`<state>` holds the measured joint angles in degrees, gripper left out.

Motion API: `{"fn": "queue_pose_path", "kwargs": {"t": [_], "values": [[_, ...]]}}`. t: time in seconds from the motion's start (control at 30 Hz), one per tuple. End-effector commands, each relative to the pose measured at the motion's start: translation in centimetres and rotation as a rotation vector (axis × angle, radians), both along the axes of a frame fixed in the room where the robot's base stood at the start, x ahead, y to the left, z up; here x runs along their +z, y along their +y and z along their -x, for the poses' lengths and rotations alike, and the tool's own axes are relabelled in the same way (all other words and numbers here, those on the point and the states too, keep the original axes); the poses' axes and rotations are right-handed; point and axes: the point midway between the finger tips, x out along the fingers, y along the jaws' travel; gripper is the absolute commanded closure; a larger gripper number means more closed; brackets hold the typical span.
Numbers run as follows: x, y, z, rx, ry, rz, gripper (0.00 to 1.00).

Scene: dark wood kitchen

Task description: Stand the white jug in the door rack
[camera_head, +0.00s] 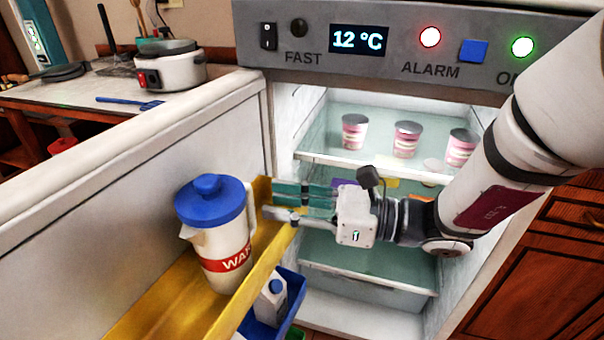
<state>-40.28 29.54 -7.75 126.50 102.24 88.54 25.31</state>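The white jug (216,246) with a blue lid and a red label stands in the yellow door rack (165,306) on the inside of the open fridge door. It looks upright, with a slight lean that may come from the camera angle. Its handle faces right, and its base is partly hidden by the rack's front wall. My gripper (268,199) is just right of the handle, with its fingers pointing left and a gap between them. It is open and looks empty; I cannot tell whether a fingertip touches the handle.
A blue lower rack (289,306) holds a small carton (270,300). Several pink-and-white cups stand on the upper fridge shelf (340,160). The control panel (390,45) is above. A white cooker (170,68) and a blue utensil (130,103) are on the counter behind the door.

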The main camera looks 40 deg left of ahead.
Motion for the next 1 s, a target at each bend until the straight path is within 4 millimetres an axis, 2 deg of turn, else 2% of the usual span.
{"fn": "queue_pose_path", "kwargs": {"t": [0.1,0.3,0.47,0.73,0.87,1.0], "values": [[0.1,-2.3,-1.0,-0.006,0.002,0.001,0.7],[0.0,-4.9,-2.0,-0.002,0.002,0.001,0.7],[0.0,-5.7,-2.3,0.0,0.001,-0.001,0.7],[0.1,-5.9,-2.2,0.003,-0.004,-0.001,0.7],[1.5,-7.2,-1.3,0.038,-0.067,0.004,0.7],[4.1,-10.8,1.4,0.134,-0.239,0.029,0.7]]}}
